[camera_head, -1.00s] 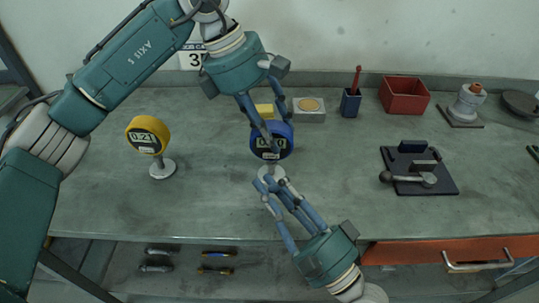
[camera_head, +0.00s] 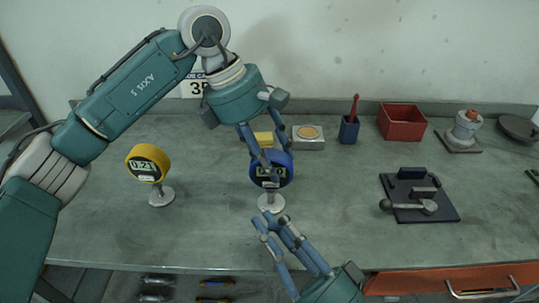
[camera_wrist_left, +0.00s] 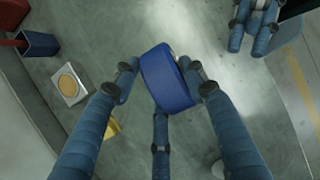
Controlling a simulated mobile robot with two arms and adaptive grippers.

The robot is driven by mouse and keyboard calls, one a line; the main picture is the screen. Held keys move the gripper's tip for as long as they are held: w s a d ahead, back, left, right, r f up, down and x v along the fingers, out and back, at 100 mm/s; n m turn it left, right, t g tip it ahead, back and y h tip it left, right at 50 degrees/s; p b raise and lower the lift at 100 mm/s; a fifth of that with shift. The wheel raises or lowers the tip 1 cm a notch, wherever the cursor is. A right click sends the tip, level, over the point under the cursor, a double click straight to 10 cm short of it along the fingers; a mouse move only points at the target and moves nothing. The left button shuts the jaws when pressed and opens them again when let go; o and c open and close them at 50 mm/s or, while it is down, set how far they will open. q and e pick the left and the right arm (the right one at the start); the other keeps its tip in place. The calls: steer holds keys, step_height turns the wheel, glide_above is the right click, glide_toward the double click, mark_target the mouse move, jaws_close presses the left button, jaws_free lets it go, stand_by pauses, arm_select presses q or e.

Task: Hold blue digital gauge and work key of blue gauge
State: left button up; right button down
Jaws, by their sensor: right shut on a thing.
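The blue digital gauge (camera_head: 284,160) stands upright on its round base in the middle of the bench; its display is partly hidden by my left fingers. My left gripper (camera_head: 262,160) reaches down over it from above. In the left wrist view the blue gauge (camera_wrist_left: 168,80) lies between the fingers of my left gripper (camera_wrist_left: 162,75), very close to both sides; firm contact cannot be made out. My right gripper (camera_head: 266,220) is in front of the gauge base, pointing up toward it and apart from the gauge head. Its fingers are close together; what lies between them cannot be made out.
A yellow gauge (camera_head: 148,163) reading 0.21 stands to the left. A lever fixture (camera_head: 420,195) is at right. Bench between is clear.

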arm_select(q)
steer(key=o, duration=0.4)
steer(key=shift+c, duration=0.2)
